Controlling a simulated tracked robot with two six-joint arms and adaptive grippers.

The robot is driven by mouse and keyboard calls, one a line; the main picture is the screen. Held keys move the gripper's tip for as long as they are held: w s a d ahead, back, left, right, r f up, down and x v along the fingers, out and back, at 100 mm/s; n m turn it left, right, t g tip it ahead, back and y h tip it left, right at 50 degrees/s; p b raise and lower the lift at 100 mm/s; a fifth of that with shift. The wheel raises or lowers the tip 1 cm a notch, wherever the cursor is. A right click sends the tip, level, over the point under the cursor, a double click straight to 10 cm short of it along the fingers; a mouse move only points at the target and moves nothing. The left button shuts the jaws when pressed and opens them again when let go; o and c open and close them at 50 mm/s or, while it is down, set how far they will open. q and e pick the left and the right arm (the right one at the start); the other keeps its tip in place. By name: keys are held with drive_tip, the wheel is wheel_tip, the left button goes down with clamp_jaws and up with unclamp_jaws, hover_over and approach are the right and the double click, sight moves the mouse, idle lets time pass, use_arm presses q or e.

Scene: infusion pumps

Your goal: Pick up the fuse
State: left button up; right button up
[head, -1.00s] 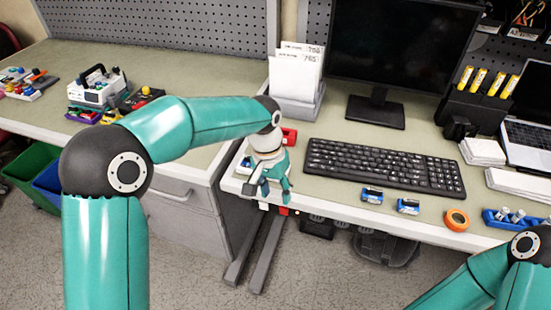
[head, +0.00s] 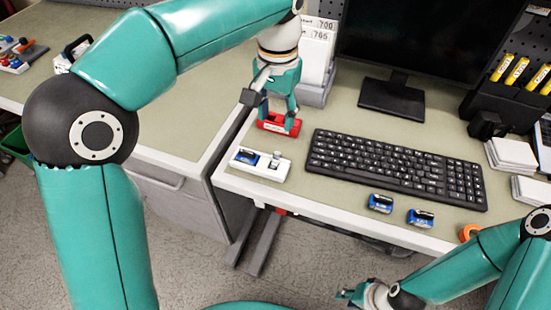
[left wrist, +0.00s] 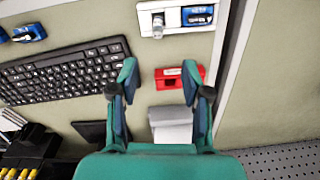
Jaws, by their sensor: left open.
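My left gripper (head: 271,111) is open and empty, its fingers pointing down at the red box (head: 278,123) behind the white tray (head: 270,170). In the left wrist view, the left gripper (left wrist: 160,72) has its two fingertips apart, with the red box (left wrist: 170,77) showing between and beyond them. The white tray (left wrist: 181,28) lies past the fingertips. It holds a small grey cylinder (head: 277,156), perhaps the fuse, and a blue piece (head: 247,157). I cannot tell for sure which thing is the fuse. My right gripper (head: 352,294) is low at the bottom, partly cut off; its fingers are unclear.
A black keyboard (head: 395,168) lies right of the tray. Two blue pieces (head: 381,203) (head: 421,217) lie at the front edge. A paper holder (head: 317,88) and monitor (head: 395,97) stand behind. An orange roll (head: 468,232) is partly hidden by my right arm.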

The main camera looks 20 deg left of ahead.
use_arm(q)
hover_over(277, 153)
drive_tip(key=f, duration=0.7)
drive_tip(key=shift+a+b, duration=0.2)
drive_tip(key=shift+b, duration=0.1)
drive_tip(key=shift+s+d+f, duration=0.1)
drive_tip(key=shift+f, duration=1.3)
drive_tip(key=shift+d+f, duration=0.1)
drive_tip(key=shift+f, duration=1.25)
clamp_jaws()
